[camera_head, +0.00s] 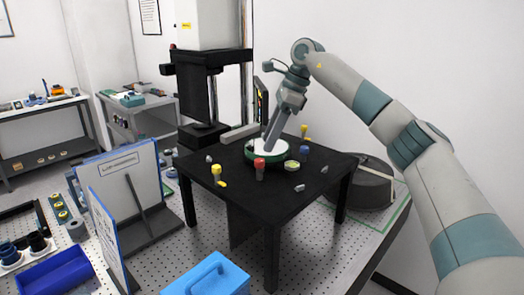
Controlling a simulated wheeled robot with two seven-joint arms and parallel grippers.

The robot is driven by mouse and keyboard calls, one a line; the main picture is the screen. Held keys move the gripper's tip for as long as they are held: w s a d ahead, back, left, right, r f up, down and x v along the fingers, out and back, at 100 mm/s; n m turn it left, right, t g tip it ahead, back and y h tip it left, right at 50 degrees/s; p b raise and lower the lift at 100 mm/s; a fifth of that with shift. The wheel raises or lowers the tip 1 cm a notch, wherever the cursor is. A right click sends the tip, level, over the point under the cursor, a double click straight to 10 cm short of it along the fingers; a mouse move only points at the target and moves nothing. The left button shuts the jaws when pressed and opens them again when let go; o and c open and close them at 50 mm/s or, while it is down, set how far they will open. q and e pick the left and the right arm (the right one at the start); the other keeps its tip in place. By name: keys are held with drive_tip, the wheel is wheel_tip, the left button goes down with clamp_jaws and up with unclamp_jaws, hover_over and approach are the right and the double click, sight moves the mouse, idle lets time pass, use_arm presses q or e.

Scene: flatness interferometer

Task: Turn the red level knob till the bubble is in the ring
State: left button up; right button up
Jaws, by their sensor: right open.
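The red level knob (259,168) stands at the front of the black table (235,193). A small round yellow-green piece (292,166), which looks like the bubble level, lies to its right; its bubble and ring are too small to make out. My right gripper (268,146) points down above the white dish with a green rim (279,158), just behind the red knob and apart from it. It is open and holds nothing that I can see. My left gripper is not in view.
A yellow knob (216,170) stands left of the red one, a blue knob (304,152) right, and another yellow knob (304,130) behind. Small grey pieces lie on the tabletop. A blue box (205,277) and framed panels (133,190) stand in front and left.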

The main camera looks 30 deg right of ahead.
sight(260, 160)
drive_tip(key=shift+p+x, duration=1)
drive_tip(key=shift+x, duration=2.1)
drive_tip(key=c, duration=1)
